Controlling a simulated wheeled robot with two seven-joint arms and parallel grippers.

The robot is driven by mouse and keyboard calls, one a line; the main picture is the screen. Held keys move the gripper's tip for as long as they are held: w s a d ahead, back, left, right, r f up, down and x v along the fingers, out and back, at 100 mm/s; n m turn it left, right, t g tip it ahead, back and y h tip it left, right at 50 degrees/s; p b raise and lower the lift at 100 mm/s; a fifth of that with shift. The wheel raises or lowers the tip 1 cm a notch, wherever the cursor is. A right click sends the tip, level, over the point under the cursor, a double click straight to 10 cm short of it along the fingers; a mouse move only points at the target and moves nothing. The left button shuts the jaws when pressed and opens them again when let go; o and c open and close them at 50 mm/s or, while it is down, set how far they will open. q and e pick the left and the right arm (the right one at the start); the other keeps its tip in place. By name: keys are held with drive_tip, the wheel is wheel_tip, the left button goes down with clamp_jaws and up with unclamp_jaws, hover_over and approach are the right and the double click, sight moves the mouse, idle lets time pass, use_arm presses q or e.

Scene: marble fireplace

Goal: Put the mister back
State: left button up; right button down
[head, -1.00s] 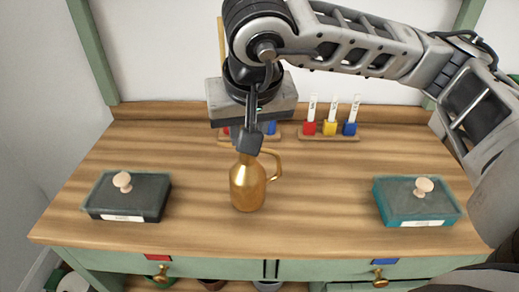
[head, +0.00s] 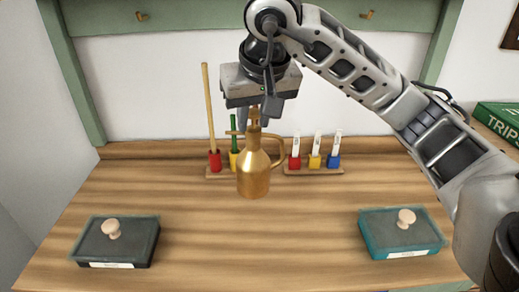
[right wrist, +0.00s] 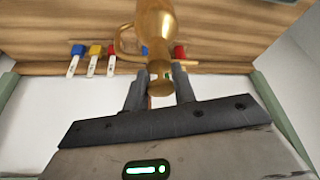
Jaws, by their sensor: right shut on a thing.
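The brass mister (head: 253,177), with a round body, narrow neck and side handle, is upright in the middle of the head view. My right gripper (head: 257,118) is above it and shut on its top. The mister appears lifted off the wooden tabletop. In the right wrist view the mister (right wrist: 157,30) hangs between the fingers of my right gripper (right wrist: 158,88), its neck end at the fingertips. My left gripper is not in view.
Two racks hold colored-base tubes at the back: left rack (head: 214,173), with a tall wooden stick, and right rack (head: 314,171). A dark lidded box (head: 115,248) sits at left, a teal one (head: 400,240) at right. The tabletop (head: 250,250) between them is clear.

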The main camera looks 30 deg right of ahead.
drive_tip(key=w+d+f, duration=0.4)
drive_tip(key=f, duration=0.5)
drive_tip(key=shift+w+f, duration=0.1)
drive_tip(key=shift+f+b, duration=0.25)
drive_tip(key=shift+b, duration=0.15)
drive_tip(key=c, duration=1.1)
unclamp_jaws()
drive_tip(key=shift+c, duration=0.2)
